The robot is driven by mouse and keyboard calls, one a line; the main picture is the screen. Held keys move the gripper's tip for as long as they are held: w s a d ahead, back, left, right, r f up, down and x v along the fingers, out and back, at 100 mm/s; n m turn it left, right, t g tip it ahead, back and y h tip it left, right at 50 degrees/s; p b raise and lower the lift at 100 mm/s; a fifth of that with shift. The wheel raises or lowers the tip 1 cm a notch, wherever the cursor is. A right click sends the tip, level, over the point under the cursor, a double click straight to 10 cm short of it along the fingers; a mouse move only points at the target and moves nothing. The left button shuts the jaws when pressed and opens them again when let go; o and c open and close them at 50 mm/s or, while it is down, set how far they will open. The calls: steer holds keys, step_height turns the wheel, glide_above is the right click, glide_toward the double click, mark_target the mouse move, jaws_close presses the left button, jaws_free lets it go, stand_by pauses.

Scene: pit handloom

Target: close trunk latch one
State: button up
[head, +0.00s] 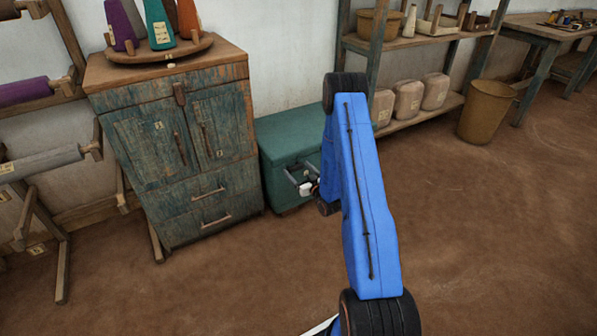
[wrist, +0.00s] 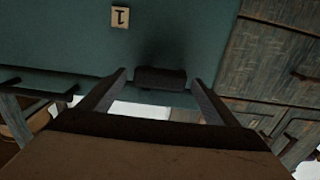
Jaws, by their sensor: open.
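The green trunk (head: 284,132) stands on the floor beside the cabinet, its lid down. In the wrist view its green front (wrist: 60,45) fills the upper part, with a tag (wrist: 120,17) bearing what looks like an upside-down 1. A dark latch (wrist: 160,72) projects from the trunk below the tag and lies between my fingertips. My gripper (wrist: 159,84) is open, one finger on either side of the latch, with no clear contact. It also shows at the trunk front in the head view (head: 301,177). I cannot tell whether the latch is fastened.
A worn blue-green cabinet (head: 187,145) stands close left of the trunk. A shelf rack (head: 421,115) with several jugs and a tan bucket (head: 486,112) are to the right. A dark bar (wrist: 38,92) shows left in the wrist view. Floor at right is clear.

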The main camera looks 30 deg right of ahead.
steer(key=c, duration=1.1)
